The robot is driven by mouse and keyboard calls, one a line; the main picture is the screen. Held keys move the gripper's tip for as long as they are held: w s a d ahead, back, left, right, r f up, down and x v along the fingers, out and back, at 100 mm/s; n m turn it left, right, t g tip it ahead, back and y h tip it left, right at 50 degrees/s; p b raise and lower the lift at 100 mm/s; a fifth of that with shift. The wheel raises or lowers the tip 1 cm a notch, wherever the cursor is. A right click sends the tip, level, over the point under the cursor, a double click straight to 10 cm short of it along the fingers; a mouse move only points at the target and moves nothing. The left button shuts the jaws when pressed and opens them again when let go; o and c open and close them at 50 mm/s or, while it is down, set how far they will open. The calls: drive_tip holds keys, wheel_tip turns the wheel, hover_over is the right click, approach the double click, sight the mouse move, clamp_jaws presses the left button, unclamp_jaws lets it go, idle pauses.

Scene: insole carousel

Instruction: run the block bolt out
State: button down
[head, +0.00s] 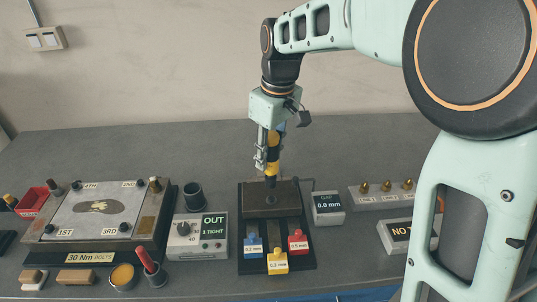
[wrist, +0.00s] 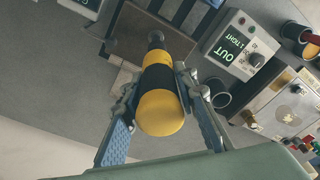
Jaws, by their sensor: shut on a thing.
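My gripper (head: 268,150) is shut on a yellow and black driver (head: 272,160), which stands about upright over the dark block (head: 256,200). In the wrist view, my gripper (wrist: 155,92) has its fingers on both sides of the driver (wrist: 160,110). The driver's dark tip points down at the top of the block (wrist: 133,45). The block bolt cannot be made out; the tip covers that spot, and I cannot tell whether they touch. The control box (head: 196,237) left of the block has a knob, and its display reads OUT and 1 TIGHT.
Blue (head: 253,247), yellow (head: 278,263) and red (head: 298,243) tabs lie before the block. A gap display (head: 328,206) reads 0.0 mm. Brass bolts (head: 386,186) stand at right. A plate fixture (head: 95,212), cups and a red-handled tool (head: 147,262) stand at left.

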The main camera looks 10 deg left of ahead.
sight(270, 172)
drive_tip(key=shift+d+r, duration=0.1)
drive_tip(key=shift+d, duration=0.05)
idle(0.4)
drive_tip(key=shift+f+b, duration=1.35)
drive_tip(key=shift+f, duration=1)
drive_tip(key=shift+f, duration=0.7)
idle(1.1)
drive_tip(key=shift+s+r, duration=0.1)
drive_tip(key=shift+r, duration=0.15)
idle(1.1)
drive_tip(key=shift+r+p, duration=2.35)
drive_tip(key=shift+r, duration=0.55)
drive_tip(key=shift+f, duration=0.1)
